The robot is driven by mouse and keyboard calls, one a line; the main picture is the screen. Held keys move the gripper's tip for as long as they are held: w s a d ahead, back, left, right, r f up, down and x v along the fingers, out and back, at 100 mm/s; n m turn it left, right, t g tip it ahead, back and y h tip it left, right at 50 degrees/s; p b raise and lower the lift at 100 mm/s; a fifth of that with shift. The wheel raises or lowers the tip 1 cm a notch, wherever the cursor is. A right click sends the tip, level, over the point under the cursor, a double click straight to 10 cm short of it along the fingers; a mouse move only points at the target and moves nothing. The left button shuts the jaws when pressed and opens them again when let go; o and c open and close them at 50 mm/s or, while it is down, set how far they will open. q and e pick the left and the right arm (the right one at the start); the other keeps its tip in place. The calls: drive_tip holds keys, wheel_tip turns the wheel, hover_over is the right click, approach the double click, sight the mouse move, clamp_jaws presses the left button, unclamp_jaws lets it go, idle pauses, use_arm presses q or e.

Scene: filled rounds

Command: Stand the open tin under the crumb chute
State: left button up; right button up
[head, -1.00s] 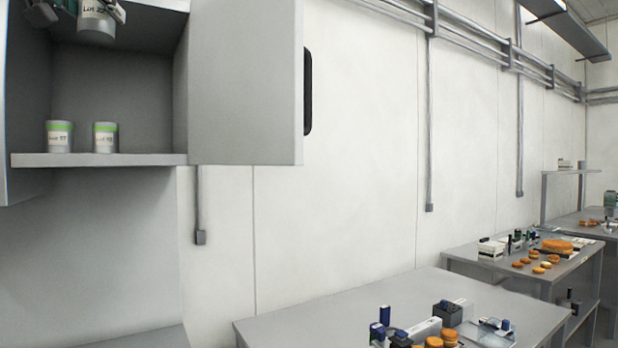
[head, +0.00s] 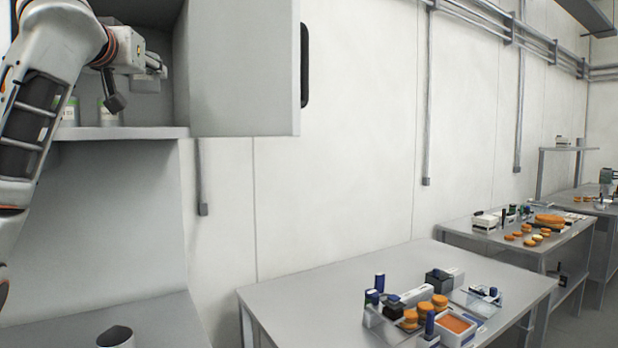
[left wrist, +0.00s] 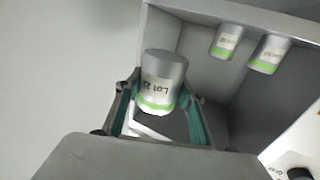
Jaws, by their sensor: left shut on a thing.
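My left gripper (head: 136,84) reaches in from the left in front of the open cabinet. In the left wrist view it is shut on a grey tin (left wrist: 165,68) with a white lot label and a green band. The tin sits between both fingers, and it cannot be made out in the head view. I cannot pick out the crumb chute. My right gripper is not in view.
Two more green-banded tins (left wrist: 227,41) and (left wrist: 270,53) stand on the cabinet shelf (head: 155,132), partly behind my arm. The cabinet door (head: 245,70) stands open to the right. A table (head: 290,300) at right holds small devices and orange rounds; its left part is clear.

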use_arm(q)
drive_tip(key=w+d+f+h, duration=0.15)
drive_tip(key=w+f, duration=0.25)
drive_tip(key=f, duration=0.7)
drive_tip(key=w+d+f+y, duration=0.1)
drive_tip(key=w+d+f, duration=0.2)
drive_tip(key=f, duration=0.8)
wheel_tip(320, 180, down, 20)
drive_tip(key=s+d+m+h, duration=0.1)
drive_tip(key=s+d, duration=0.2)
drive_tip(key=s+d+f, duration=0.1)
drive_tip(key=s+f, duration=1.1)
drive_tip(key=f, duration=0.4)
drive_tip(key=s+f, duration=0.3)
drive_tip(key=s, duration=0.5)
drive_tip(key=s+f+h, duration=0.1)
drive_tip(key=s+f, duration=0.2)
drive_tip(key=s, duration=0.5)
drive_tip(key=shift+s+d+f+m, duration=0.15)
drive_tip(key=shift+d+f+m, duration=0.1)
drive_tip(key=shift+f+m, duration=0.05)
